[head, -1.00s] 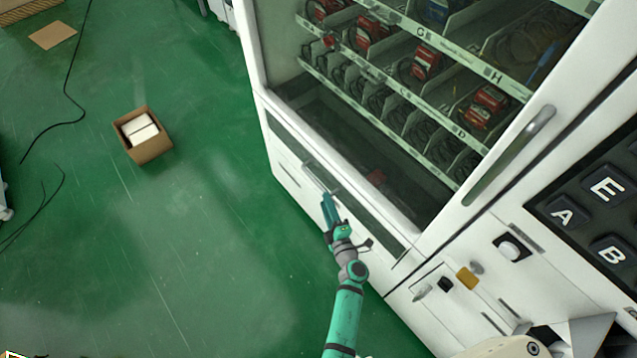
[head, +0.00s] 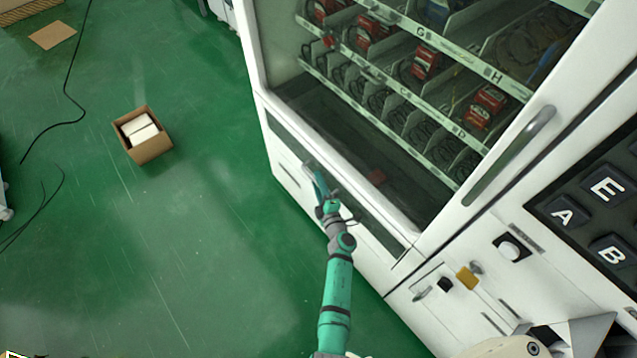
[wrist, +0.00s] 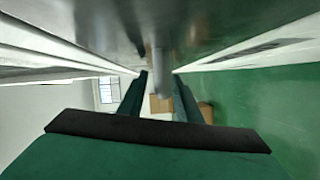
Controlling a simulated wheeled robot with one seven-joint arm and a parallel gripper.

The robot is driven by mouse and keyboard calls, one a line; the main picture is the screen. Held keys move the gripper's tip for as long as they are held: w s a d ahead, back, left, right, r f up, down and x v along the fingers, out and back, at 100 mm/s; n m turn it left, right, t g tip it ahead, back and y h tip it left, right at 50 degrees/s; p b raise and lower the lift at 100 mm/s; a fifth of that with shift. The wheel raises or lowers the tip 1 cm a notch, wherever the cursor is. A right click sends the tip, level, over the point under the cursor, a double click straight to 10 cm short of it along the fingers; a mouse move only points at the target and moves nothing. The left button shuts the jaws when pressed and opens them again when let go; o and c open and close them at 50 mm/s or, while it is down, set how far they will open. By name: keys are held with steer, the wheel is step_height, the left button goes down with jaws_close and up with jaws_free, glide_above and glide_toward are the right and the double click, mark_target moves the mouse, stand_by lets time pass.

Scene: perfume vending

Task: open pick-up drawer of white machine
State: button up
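The white machine (head: 437,237) stands at the right in the head view. Its pick-up drawer (head: 286,143) is a long dark panel low on the front and looks closed. A light handle (head: 306,164) shows at its middle, partly hidden by my gripper. My gripper (head: 318,178) is at the handle, in front of the panel. In the wrist view, its two dark green fingers (wrist: 160,92) stand apart, and a grey bar, seemingly the handle (wrist: 157,68), shows between them. I cannot tell whether the fingers touch it.
An open cardboard box (head: 147,152) with white contents stands on the green floor to the left. A dark cable (head: 68,90) lies farther left. The floor in front of the machine is clear. Large keypad buttons (head: 605,188) are on the machine's right.

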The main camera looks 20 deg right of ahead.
jaws_close()
steer(key=shift+a, duration=0.15)
